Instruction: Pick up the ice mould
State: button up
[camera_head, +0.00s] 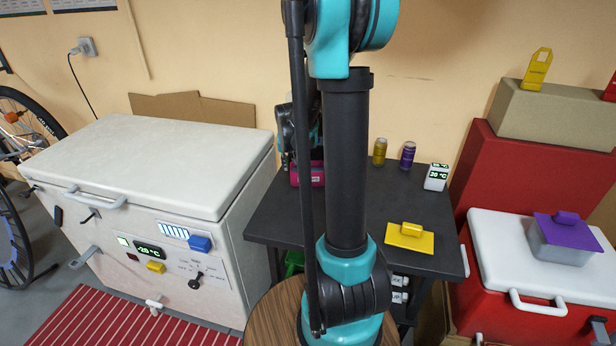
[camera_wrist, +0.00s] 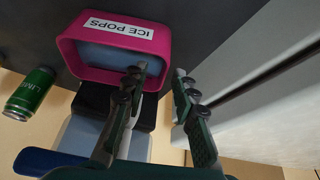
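The ice mould appears to be a pink, open-topped container labelled "ICE POPS" (camera_wrist: 166,42), with a pale blue inside, in the wrist view. In the head view the pink container (camera_head: 318,176) shows on the dark table's back left, partly hidden behind my arm. In the head view my gripper is mostly hidden by the arm.
A green can (camera_wrist: 30,94) is beside the container in the wrist view. A white chest freezer (camera_head: 170,165) stands left of the dark table (camera_head: 350,215).

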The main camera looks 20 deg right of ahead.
jog(key=x, duration=0.3)
jog(key=shift+w+a, duration=0.2)
jog(key=shift+a, duration=0.1)
jog(key=shift+x, duration=0.85)
jog(key=shift+c, duration=0.3)
grip_shut()
